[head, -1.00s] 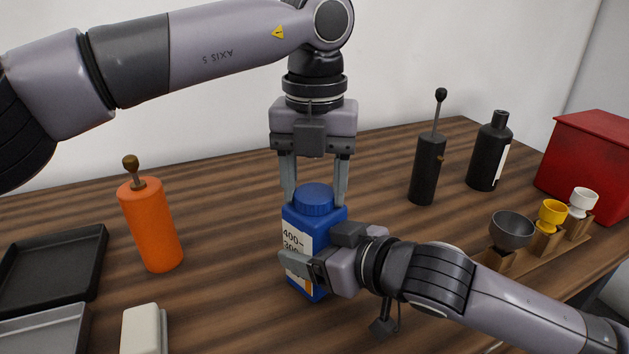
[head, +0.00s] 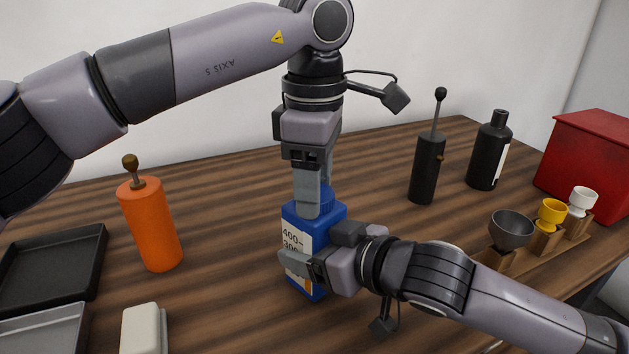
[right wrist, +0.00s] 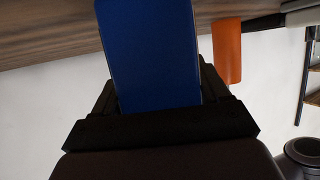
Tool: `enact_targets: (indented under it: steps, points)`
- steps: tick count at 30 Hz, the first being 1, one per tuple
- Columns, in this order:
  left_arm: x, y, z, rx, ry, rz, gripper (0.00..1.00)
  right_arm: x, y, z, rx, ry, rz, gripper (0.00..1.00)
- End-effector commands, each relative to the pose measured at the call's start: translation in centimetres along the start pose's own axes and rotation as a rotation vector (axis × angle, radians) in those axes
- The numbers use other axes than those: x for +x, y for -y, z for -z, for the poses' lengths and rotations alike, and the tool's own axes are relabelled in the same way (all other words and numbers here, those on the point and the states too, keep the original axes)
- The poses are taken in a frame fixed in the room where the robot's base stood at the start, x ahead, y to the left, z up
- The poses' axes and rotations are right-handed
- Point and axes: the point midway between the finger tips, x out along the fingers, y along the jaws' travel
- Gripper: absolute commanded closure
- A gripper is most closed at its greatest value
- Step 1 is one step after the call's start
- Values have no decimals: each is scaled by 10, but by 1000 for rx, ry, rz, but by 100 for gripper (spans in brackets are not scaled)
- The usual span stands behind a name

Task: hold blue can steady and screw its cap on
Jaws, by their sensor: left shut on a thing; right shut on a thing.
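The blue can (head: 331,228) stands upright on the table with a white label on its left face. It also fills the middle of the right wrist view (right wrist: 152,55). Its blue cap (head: 327,196) sits on top, partly hidden behind a finger; I cannot tell how tight it is. My left gripper (head: 314,200) points straight down from above, shut on the cap, one finger in front and one behind. My right gripper (head: 300,268) comes from the right, low down, shut on the can's body.
A wooden rack (head: 545,245) with small cups and a red box (head: 590,160) are at the right.

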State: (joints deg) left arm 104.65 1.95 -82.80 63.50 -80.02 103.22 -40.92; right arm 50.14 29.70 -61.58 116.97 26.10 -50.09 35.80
Motion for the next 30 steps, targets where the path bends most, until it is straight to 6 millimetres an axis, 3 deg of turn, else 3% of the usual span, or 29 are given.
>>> enact_targets:
  steps: [7, 11, 12, 15, 25, 30]
  points:
    - [1, 0, 0, 374, 0, 1, 81, 0, 0, 0, 0, 1, 0, 100]
    - [0, 0, 0, 372, 0, 1, 81, 0, 0, 0, 0, 1, 0, 100]
    - [0, 0, 0, 372, 0, 1, 41, 0, 0, 0, 0, 1, 0, 100]
    - [0, 0, 0, 371, 0, 1, 14, 0, 0, 0, 1, 1, 0, 100]
    - [-2, 0, 0, 368, -1, -1, 14, 0, 0, 0, 1, 1, 0, 100]
    - [-24, 0, -1, 368, -1, -3, 14, 0, 0, 0, 1, 1, 0, 100]
